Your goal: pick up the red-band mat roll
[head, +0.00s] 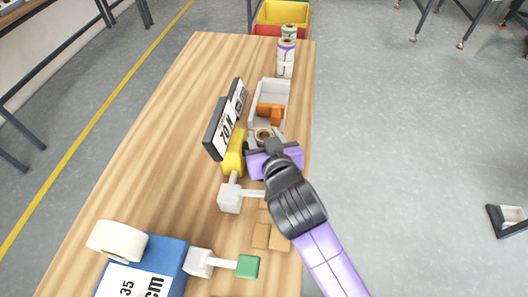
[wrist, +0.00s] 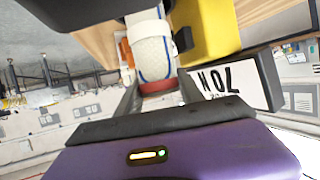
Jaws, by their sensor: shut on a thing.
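The red-band mat roll (wrist: 150,55) is a pale, speckled roll with a white strap around it and a red band at one end in the wrist view. My gripper (wrist: 160,95) has one finger on each side of the roll and is shut on it near the red end. In the head view the roll's top (head: 263,134) shows as a ring just beyond my gripper (head: 265,144). Most of the roll is hidden there by my gripper. I cannot tell whether it still touches the table.
A grey tray (head: 257,101) with an orange item (head: 269,112) lies just beyond. A yellow object (head: 233,153) and a black-framed "70 N" sign (head: 221,132) stand close on the left. Other rolls (head: 286,54) stand at the table's far end. A blue box (head: 171,262) is at front left.

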